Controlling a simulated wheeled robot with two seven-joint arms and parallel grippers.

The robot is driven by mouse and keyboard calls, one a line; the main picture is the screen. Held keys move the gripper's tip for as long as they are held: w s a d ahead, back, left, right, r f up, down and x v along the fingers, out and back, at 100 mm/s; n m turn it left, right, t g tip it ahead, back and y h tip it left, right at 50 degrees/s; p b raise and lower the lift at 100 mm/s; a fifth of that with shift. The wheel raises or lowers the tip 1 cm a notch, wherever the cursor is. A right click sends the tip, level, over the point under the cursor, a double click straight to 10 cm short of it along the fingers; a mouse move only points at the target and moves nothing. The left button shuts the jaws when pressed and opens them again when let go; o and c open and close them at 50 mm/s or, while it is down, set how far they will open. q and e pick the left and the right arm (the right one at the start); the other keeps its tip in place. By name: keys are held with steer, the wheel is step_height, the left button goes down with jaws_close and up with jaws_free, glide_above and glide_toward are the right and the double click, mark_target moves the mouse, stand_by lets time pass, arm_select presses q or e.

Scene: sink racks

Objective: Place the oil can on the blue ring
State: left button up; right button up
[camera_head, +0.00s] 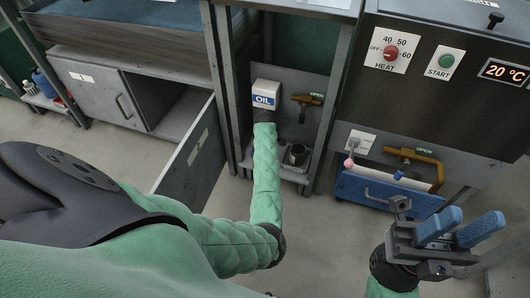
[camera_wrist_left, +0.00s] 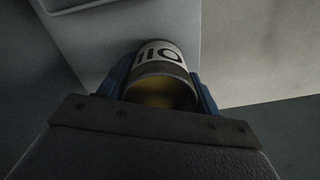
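The oil can (camera_wrist_left: 160,72) shows in the left wrist view, a round can with a pale band, dark upside-down OIL lettering and a dull yellow end. My left gripper (camera_wrist_left: 163,88) has a blue finger against each side of it and appears shut on it. I cannot make out a blue ring in either view.
A dark metal cup (camera_head: 297,155) stands on a low shelf right of my left forearm. A brass tap (camera_head: 306,101) is above it. An open cabinet door (camera_head: 188,160) juts out at left. Open floor lies between.

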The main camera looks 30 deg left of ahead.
arm_select(q)
steer(key=o, duration=0.3)
steer(key=shift+r, duration=0.1)
